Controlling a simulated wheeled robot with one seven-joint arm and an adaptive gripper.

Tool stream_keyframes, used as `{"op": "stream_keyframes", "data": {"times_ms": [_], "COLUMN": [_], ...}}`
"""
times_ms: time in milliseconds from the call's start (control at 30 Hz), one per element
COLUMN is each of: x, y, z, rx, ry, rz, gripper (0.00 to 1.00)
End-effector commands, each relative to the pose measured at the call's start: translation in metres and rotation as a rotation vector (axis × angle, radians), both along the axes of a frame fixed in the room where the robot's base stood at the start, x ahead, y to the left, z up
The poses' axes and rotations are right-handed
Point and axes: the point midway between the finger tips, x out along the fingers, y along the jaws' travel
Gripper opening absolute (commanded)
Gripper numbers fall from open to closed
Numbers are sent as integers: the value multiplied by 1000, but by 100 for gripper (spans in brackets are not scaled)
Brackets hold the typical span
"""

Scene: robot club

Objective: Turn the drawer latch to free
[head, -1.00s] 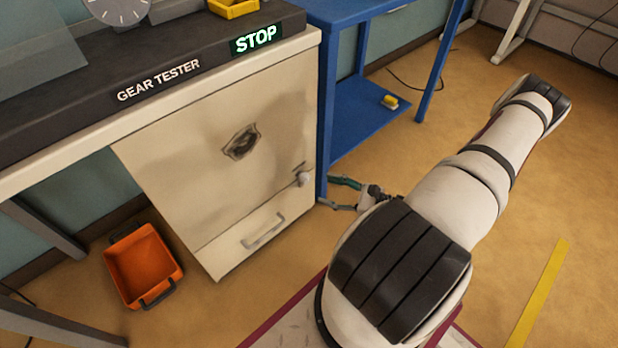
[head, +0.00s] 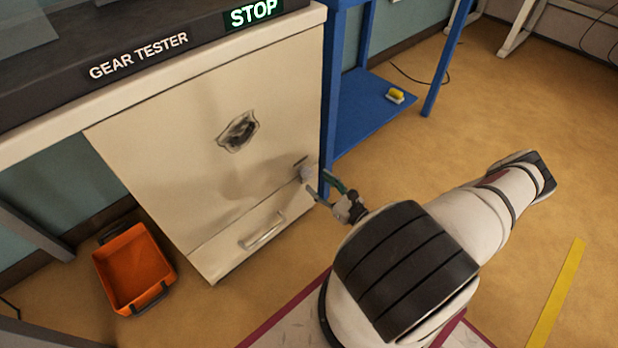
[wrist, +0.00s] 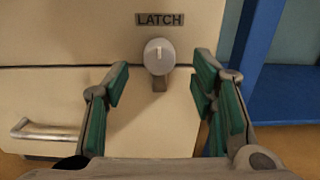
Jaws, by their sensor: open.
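The drawer latch is a round grey knob (wrist: 159,57) under a "LATCH" label (wrist: 160,19) in the wrist view. A pale mark on its face points up, and a small brown tab sits below it across the seam above the drawer. In the head view the latch (head: 306,173) is at the cabinet's right edge. My gripper (wrist: 160,82) is open, its two green-padded fingers to the left and right of the knob and short of it, with nothing between them. In the head view my gripper (head: 320,184) is close to the latch. The drawer (head: 225,250) below appears closed.
The drawer handle (wrist: 45,131) is at lower left in the wrist view. A blue shelf unit (head: 365,110) stands right of the cabinet, holding a yellow block (head: 396,95). An orange bin (head: 133,268) is on the floor at left. Open floor lies to the right.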

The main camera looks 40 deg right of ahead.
Motion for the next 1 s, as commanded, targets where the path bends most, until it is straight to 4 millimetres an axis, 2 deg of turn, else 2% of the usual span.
{"op": "stream_keyframes", "data": {"times_ms": [100,300,500,733,933,1000], "x": [22,46,54,55,54,54], "y": [2,2,2,2,2,2], "z": [-2,-1,0,0,0,0], "rx": [0,0,0,-1,-1,-1], "ry": [-2,-1,0,0,0,0], "rz": [3,2,1,1,1,1], "gripper": [51,51,51,51,6,3]}}
